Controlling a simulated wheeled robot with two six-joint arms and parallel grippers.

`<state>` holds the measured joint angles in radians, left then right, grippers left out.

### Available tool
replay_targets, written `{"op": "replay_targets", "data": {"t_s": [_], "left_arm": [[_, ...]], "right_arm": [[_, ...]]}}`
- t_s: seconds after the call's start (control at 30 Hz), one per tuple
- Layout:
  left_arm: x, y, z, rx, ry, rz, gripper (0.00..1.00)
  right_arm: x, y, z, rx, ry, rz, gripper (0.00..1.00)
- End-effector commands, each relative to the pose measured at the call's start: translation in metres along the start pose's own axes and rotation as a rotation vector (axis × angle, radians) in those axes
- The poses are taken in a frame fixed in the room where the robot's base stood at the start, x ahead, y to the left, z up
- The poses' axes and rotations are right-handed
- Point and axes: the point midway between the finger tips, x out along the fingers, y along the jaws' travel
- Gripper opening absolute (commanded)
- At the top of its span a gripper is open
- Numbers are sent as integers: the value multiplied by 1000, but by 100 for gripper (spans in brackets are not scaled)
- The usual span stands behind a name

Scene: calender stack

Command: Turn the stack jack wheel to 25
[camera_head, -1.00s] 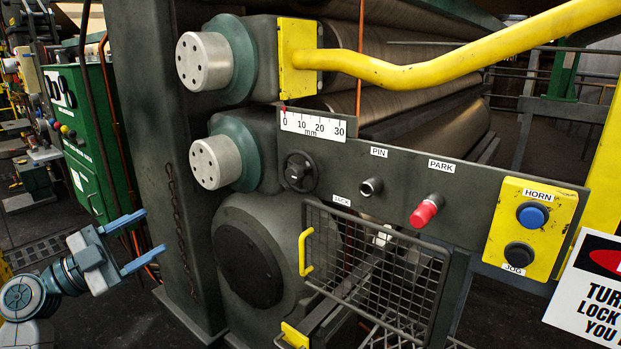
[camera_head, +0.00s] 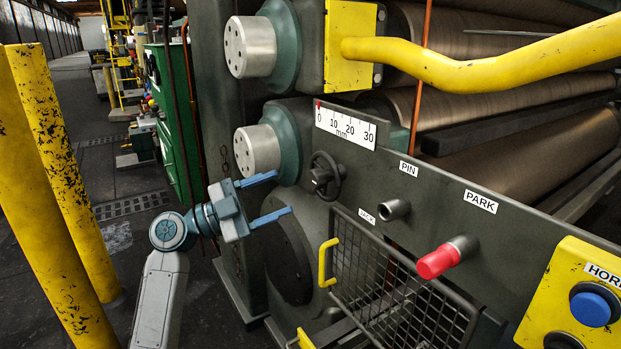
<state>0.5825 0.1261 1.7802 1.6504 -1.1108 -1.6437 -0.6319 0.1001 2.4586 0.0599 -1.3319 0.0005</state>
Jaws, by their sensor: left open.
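The jack wheel (camera_head: 326,176) is a small black handwheel on the dark panel, above the JACK label (camera_head: 367,216). The white mm scale (camera_head: 345,127) above it runs from 0 to 30, and its red pointer (camera_head: 318,104) stands at about 0. My left gripper (camera_head: 285,196) has two blue fingers spread apart with nothing between them. It is to the left of the wheel in the picture, pointing toward it and apart from it. My right gripper is not in view.
A red-tipped PARK knob (camera_head: 440,262) and an empty PIN socket (camera_head: 395,209) are right of the wheel. A wire mesh guard (camera_head: 385,285) with a yellow handle (camera_head: 325,262) is below. A yellow bar (camera_head: 480,62) crosses above. Yellow posts (camera_head: 62,180) stand at left.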

Motion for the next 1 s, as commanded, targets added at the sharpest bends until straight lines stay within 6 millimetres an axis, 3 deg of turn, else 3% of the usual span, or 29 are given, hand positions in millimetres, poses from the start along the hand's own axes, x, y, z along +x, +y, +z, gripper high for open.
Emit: {"op": "replay_targets", "data": {"t_s": [0.1, 0.33, 0.5, 0.77, 0.8, 1.0], "left_arm": [[25, -2, -3, -3, 4, -1, 58], [59, -1, -2, -2, 3, -1, 58], [70, 0, 0, -2, 1, 0, 58], [71, 0, 0, -1, -1, 0, 58], [71, 0, 0, -1, -1, 0, 56], [71, 0, 0, -1, 0, 1, 17]], "right_arm": [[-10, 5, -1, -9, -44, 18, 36], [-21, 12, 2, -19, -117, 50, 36], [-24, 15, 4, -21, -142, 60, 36], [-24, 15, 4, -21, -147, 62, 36], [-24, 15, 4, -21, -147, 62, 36], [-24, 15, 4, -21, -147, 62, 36]]}}
